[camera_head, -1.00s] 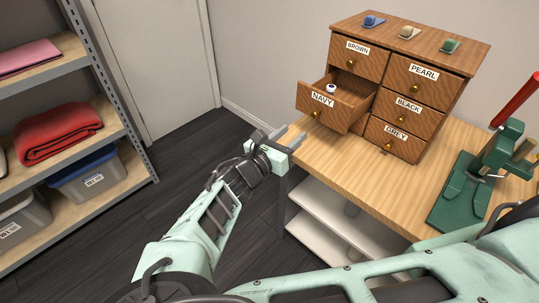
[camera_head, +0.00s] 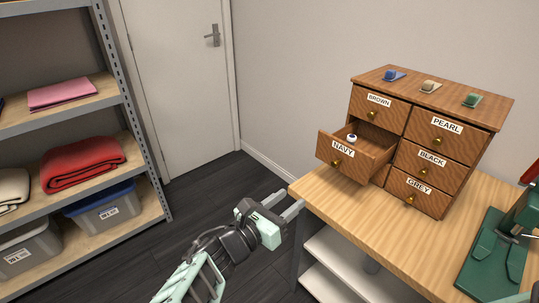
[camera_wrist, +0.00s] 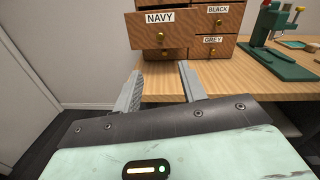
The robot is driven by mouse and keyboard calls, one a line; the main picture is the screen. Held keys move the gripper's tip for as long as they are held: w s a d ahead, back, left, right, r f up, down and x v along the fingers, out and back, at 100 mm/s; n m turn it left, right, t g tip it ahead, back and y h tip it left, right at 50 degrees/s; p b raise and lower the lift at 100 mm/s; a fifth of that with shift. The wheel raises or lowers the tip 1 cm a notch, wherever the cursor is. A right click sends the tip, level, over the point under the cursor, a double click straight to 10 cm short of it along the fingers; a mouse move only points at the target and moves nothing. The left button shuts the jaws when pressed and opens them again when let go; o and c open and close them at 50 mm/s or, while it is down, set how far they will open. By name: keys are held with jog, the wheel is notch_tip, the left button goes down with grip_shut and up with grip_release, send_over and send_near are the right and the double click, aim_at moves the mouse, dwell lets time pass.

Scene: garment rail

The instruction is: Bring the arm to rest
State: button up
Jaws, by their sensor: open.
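My gripper (camera_head: 287,208) is open and empty, held out beside the left edge of the wooden table (camera_head: 330,198). In the wrist view its two grey fingers (camera_wrist: 161,84) stand apart with nothing between them, pointing toward the table edge and the drawer cabinet. My arm comes up from the bottom of the head view.
A wooden cabinet (camera_head: 448,119) with labelled drawers stands on the table. Its NAVY drawer (camera_head: 342,158) is pulled out and holds a small white item (camera_head: 351,138). A green press (camera_head: 500,245) stands at right. A shelf rack (camera_head: 97,230) stands at left, with open floor between.

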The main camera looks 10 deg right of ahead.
jog(key=s+d+f+m+g+y, duration=0.4)
jog(key=s+d+m+g, duration=0.35)
jog(key=s+g, duration=0.2)
jog(key=s+a+r+m+y, duration=0.1)
jog(key=s+r+m+y, duration=0.4)
jog(key=r, duration=0.3)
jog(key=s+a+r+m+g+y, duration=0.1)
jog(key=s+a+r+m+y, duration=0.1)
jog(key=s+r+m+y, duration=0.3)
jog(key=shift+s+r+m+y, duration=0.4)
jog(key=shift+s+r+m, duration=0.3)
jog(key=shift+r+m, duration=0.55)
jog(key=shift+d+r+g, duration=0.1)
jog(key=shift+d+g, duration=0.05)
jog(key=shift+g, duration=0.1)
